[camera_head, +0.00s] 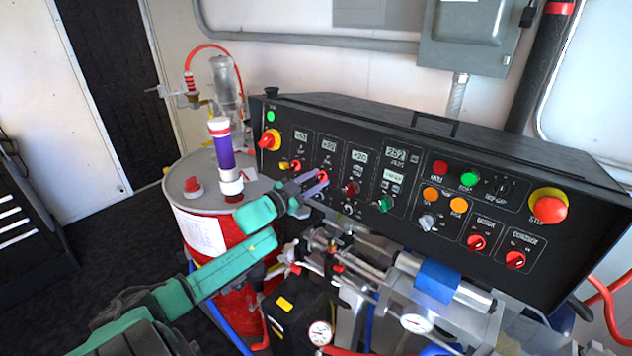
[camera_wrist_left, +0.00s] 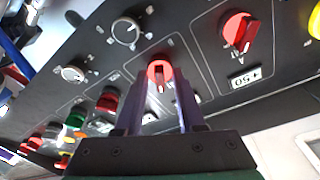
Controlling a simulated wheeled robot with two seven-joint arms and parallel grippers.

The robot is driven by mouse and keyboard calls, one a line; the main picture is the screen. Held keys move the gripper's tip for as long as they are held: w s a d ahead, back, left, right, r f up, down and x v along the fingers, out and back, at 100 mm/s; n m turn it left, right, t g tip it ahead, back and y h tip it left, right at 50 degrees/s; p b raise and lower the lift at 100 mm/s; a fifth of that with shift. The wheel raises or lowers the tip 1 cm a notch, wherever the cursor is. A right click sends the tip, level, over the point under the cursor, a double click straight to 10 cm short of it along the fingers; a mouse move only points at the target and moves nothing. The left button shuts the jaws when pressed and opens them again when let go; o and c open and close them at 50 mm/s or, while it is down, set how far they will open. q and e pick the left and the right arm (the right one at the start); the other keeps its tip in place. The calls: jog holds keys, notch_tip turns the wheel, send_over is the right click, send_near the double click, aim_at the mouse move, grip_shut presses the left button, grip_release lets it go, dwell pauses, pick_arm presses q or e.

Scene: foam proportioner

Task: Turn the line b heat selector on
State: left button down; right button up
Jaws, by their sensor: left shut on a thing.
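A red selector knob (camera_head: 323,176) sits under the second small display on the sloped black panel. My left gripper (camera_head: 318,186) reaches it from the left and is shut on it. In the left wrist view the same red selector (camera_wrist_left: 160,74) stands between the tips of my two purple fingers (camera_wrist_left: 162,90), its handle pointing roughly along them. The labels are too small to read, so I cannot tell its line or marked position. My right gripper is not in view.
Another red selector (camera_head: 296,165) is close on the left, and it also shows in the left wrist view (camera_wrist_left: 240,32). A dark red knob (camera_head: 351,188) and a green knob (camera_head: 384,203) are on the right. A red drum (camera_head: 205,225) and pipework with gauges (camera_head: 416,323) stand below the panel.

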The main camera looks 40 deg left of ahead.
pick_arm(q)
jog(key=shift+f+m, duration=0.1)
jog(key=shift+m, duration=0.2)
jog(key=c, duration=0.9)
grip_release()
jog(key=shift+s, duration=0.1)
jog(key=s+a+b, duration=0.1)
jog(key=s, duration=1.3)
jog(key=shift+s, duration=0.25)
jog(key=shift+a, duration=0.1)
